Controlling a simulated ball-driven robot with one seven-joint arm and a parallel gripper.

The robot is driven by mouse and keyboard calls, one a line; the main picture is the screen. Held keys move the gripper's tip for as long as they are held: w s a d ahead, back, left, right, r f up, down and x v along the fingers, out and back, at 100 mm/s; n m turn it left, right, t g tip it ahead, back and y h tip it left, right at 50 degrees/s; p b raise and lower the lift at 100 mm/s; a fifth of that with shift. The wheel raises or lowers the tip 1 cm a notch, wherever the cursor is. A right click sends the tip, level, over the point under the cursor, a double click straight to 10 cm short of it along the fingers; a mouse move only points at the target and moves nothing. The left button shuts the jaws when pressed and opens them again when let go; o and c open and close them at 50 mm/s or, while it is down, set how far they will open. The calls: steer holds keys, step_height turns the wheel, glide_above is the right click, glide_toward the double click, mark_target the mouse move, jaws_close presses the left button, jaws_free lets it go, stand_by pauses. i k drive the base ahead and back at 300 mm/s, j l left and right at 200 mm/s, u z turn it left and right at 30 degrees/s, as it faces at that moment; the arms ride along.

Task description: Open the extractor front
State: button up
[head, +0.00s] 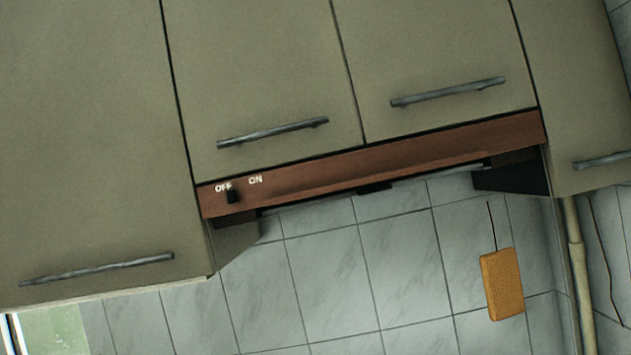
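The extractor front (390,163) is a long reddish-brown strip under two grey-beige cupboard doors, tilted in the head view and rising to the right. It carries OFF and ON lettering and a small black switch (232,196) at its left end. The strip sits close under the doors. A dark gap and a dark underside part (375,188) show along its lower edge. My gripper is not in the head view.
Cupboard doors with grey bar handles (273,132) (447,92) are above, with taller cupboards on both sides. Below, a tiled wall (325,270) holds a hanging orange-brown board (502,284). A pipe (575,250) runs down at right. The space before the front looks clear.

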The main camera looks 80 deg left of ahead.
mark_target(385, 162)
steer(key=u, duration=1.35)
steer(key=i+l, duration=0.05)
